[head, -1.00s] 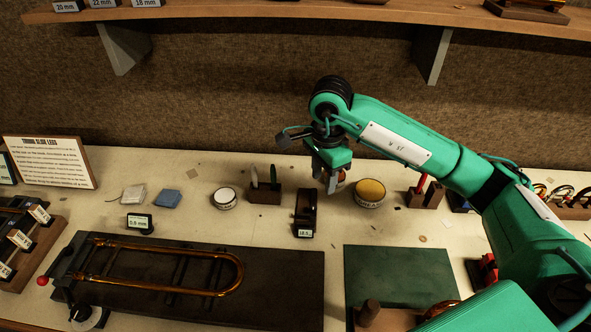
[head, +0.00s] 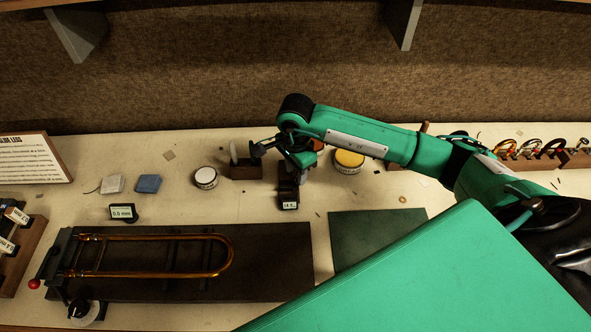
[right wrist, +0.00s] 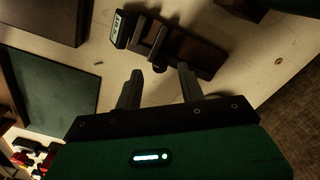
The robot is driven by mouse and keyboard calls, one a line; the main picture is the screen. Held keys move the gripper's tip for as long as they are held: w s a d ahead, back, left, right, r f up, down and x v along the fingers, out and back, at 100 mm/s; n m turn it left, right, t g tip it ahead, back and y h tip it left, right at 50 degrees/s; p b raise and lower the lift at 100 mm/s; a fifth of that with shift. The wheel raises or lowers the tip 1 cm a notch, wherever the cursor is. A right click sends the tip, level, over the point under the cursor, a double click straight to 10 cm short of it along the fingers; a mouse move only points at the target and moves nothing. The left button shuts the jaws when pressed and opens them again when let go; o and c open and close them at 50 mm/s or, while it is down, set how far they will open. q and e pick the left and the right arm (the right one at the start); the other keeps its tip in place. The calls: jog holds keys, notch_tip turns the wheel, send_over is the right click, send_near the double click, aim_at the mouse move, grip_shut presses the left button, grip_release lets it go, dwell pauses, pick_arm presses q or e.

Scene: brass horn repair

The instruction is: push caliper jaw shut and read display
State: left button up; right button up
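The caliper (head: 289,190) stands on its dark block at the middle of the bench, with a small display (head: 290,205) at its front end. I cannot tell whether a finger touches the jaw. My left gripper is out of view.
A yellow-topped tin (head: 349,161) stands close right of the gripper. A slotted wooden holder (head: 245,170) and a white-lidded tin (head: 205,177) are to the left. A brass slide (head: 150,274) lies on a dark board at front left. A green mat (head: 372,235) is at front right.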

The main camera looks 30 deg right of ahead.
jog(key=shift+f, duration=0.9)
jog(key=shift+c, duration=0.4)
grip_shut()
